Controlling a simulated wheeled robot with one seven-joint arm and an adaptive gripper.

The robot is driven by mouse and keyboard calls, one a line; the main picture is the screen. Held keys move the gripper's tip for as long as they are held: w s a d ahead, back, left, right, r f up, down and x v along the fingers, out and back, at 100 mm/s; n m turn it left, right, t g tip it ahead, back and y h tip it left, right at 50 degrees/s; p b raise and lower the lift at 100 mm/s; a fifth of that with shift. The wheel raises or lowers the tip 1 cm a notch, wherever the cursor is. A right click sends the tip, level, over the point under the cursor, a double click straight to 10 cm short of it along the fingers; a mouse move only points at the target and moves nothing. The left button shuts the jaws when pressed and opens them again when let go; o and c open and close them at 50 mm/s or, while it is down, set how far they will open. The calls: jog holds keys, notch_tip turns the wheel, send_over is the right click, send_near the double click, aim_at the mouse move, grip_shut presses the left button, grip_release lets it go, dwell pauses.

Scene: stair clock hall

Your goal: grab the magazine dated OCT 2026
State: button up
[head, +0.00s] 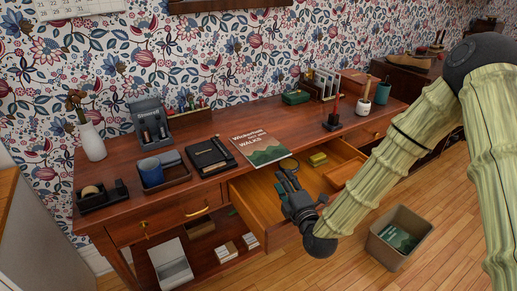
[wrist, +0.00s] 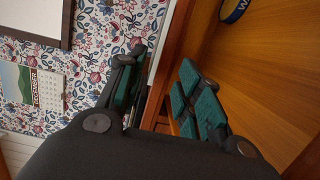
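A magazine (head: 262,149) with a green hill cover and the word WALKS lies on the desk top, at the front edge above the open drawer. I cannot read a date on it. Another green-covered magazine (head: 398,238) lies in the bin on the floor; its date is also unreadable. My gripper (head: 285,174) is over the open drawer, just in front of the desk magazine's near edge. In the wrist view the teal-padded fingers (wrist: 160,72) are apart, with the desk edge and a thin pale edge, perhaps the magazine, showing between them.
A candle holder (head: 332,122) stands to the right. The bin (head: 374,246) stands on the floor.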

aim_at(273, 161)
jog(key=shift+d+p+x, duration=0.15)
jog(key=shift+p+x, duration=0.1)
jog(key=shift+x, duration=2.25)
jog(key=shift+d+p+x, duration=0.1)
jog(key=shift+p+x, duration=0.15)
jog(key=shift+x, duration=2.25)
jog(key=shift+w, duration=0.15)
jog(key=shift+c, duration=0.4)
jog(key=shift+r, duration=0.1)
grip_shut()
